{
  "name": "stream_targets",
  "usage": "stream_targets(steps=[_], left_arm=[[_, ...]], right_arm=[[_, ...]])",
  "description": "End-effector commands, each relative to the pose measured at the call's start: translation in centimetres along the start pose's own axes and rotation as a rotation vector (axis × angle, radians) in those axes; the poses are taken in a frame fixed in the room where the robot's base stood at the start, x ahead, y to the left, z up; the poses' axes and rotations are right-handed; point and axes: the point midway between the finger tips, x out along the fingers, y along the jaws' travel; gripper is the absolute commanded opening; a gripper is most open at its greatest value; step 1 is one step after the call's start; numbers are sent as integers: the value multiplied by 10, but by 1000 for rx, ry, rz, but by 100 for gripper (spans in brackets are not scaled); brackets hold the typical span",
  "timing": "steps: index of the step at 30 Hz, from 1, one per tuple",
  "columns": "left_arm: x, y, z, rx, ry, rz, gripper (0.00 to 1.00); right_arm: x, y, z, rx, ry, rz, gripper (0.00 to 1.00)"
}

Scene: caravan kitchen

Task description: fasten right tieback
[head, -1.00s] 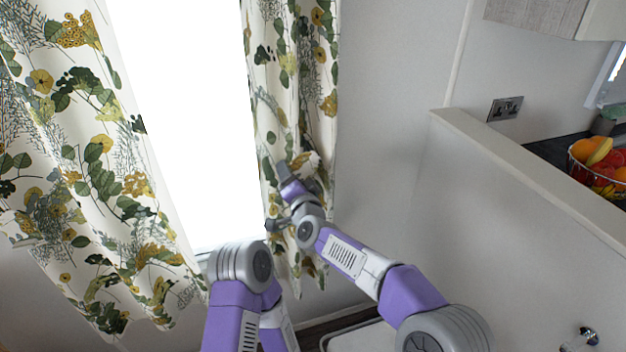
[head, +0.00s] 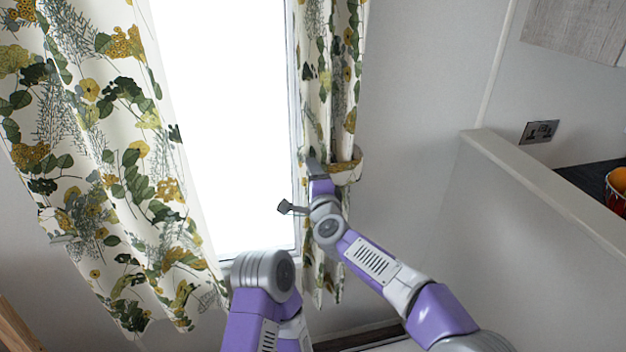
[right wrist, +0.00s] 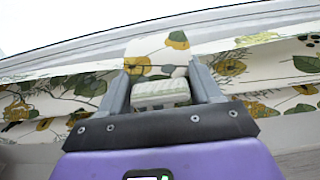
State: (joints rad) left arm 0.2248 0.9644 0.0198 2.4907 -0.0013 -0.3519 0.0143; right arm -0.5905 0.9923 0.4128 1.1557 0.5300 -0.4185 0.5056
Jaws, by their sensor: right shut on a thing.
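The right curtain (head: 318,60), white with green and mustard leaves, hangs at the window's right edge, drawn in narrow. The right tieback (head: 346,172), a band in the same print, shows across the curtain's right side at its gathered waist. My right gripper (head: 318,166) is at the curtain's left side, level with the band. In the right wrist view its fingers (right wrist: 162,88) are shut on a pale piece of the tieback (right wrist: 162,95), with patterned fabric just beyond. The far side of the band is hidden. Of my left arm only a bent part shows; its gripper is out of view.
The left curtain (head: 95,150) hangs loose and wide. The bright window (head: 225,120) lies between the curtains. A white half-height partition (head: 540,180) stands at right, with a wall socket (head: 539,131) above it. The wall right of the curtain is clear.

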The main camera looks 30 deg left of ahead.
Motion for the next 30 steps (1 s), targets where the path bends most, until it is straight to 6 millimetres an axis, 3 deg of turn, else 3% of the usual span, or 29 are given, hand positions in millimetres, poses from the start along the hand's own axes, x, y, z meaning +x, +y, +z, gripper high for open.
stream_targets(steps=[13,14,16,17,30], left_arm=[[0,0,0,0,0,0,43],[0,0,0,0,0,0,43],[0,0,0,0,0,0,43],[0,0,0,0,0,0,43],[2,-1,0,0,0,0,43]], right_arm=[[0,-1,0,17,0,-1,9],[0,-2,0,17,0,-1,67],[0,-2,0,16,0,-1,77],[0,-2,0,15,0,-1,81],[-8,-1,0,12,0,1,81]])
